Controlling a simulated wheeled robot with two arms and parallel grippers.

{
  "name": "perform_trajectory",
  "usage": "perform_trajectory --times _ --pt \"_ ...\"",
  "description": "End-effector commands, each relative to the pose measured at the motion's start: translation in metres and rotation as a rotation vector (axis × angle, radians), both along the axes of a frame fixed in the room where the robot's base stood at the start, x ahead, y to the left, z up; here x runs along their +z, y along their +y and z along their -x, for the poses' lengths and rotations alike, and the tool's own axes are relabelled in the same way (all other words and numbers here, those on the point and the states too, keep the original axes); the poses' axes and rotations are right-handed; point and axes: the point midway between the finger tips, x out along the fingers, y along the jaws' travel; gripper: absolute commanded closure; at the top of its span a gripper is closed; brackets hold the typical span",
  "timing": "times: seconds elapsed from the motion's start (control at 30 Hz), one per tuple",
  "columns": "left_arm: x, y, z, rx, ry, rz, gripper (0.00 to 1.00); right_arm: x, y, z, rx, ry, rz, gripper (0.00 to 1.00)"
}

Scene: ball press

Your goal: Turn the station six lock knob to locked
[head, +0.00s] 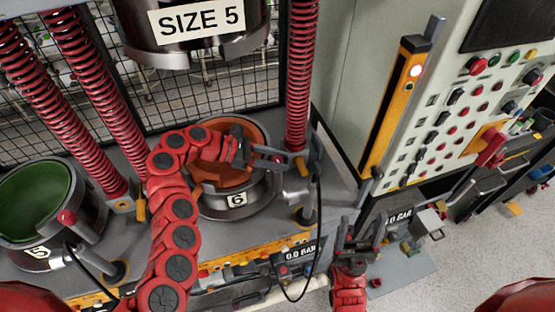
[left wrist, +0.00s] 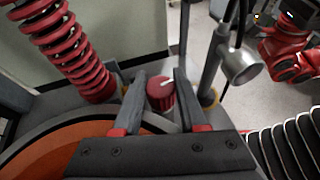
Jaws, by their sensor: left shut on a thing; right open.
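The station six lock knob (left wrist: 161,93) is a ribbed red knob with a white line on top. In the left wrist view it stands between the two fingers of my left gripper (left wrist: 162,92), and the white line points to the upper right. In the head view my left gripper (head: 288,162) is at the right rim of the station marked 6 (head: 236,199), shut on the knob, which is mostly hidden there. The station holds an orange-lined bowl (head: 252,133). My right gripper (head: 361,232) is open and empty, right of the station.
A red spring column (head: 299,75) rises close behind my left gripper. A grey cylinder on a post (left wrist: 238,62) and a black cable (head: 318,215) are near the knob. A green-lined station (head: 35,200) is at left, a control panel (head: 465,110) at right.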

Motion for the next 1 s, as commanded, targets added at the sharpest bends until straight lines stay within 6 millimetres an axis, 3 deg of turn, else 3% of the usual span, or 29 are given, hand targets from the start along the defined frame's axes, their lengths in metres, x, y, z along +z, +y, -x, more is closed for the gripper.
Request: perform_trajectory --times 0.5,1.0 --pt "-0.003 0.001 0.0 -0.17 0.002 -0.006 1.0 -0.024 0.0 0.0 0.0 0.0 0.0 0.29" --pt "0.001 0.0 -0.001 -0.21 -0.002 0.001 1.0 -0.029 0.0 0.0 0.0 0.0 0.0 0.29"
